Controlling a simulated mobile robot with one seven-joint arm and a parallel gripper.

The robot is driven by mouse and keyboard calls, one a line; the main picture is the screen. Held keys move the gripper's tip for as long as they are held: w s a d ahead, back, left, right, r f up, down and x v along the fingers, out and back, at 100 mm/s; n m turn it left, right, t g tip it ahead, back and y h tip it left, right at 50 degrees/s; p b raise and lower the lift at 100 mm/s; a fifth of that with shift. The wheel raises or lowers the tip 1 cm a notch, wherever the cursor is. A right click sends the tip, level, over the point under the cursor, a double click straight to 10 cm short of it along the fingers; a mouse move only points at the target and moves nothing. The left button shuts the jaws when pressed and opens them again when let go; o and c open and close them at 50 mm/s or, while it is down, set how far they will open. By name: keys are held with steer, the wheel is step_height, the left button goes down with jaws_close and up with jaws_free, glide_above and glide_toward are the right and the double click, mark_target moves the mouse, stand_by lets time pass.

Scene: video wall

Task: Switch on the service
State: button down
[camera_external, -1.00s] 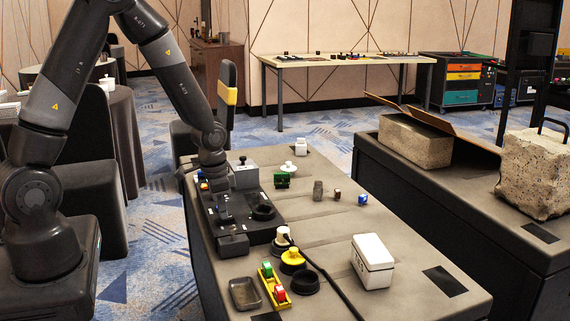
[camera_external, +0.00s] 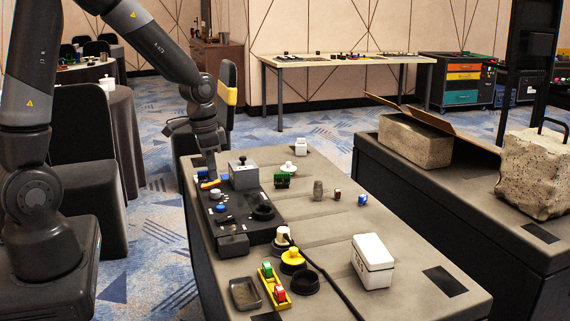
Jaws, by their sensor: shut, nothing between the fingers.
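A dark control panel (camera_external: 240,222) lies along the left side of the grey table. At its far end are a blue part (camera_external: 202,174) and an orange-yellow part (camera_external: 211,185). Which control is the service switch I cannot tell. My gripper (camera_external: 212,174) points down at the panel's far left end, shut and empty. It is close above or touching the orange-yellow part; I cannot tell which.

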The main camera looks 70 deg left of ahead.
mark_target(231, 216)
steer(key=shift+s+r, duration=0.2)
steer(key=shift+r, duration=0.85)
steer(key=shift+w+a+r+t, duration=0.1)
steer(key=shift+w+t, duration=0.2)
steer(key=shift+w, duration=0.5)
steer(key=f, duration=0.4)
steer(key=w+f, duration=0.1)
steer(key=f, duration=0.4)
steer(key=w+f, duration=0.1)
steer(key=f, duration=0.4)
steer(key=shift+w, duration=0.1)
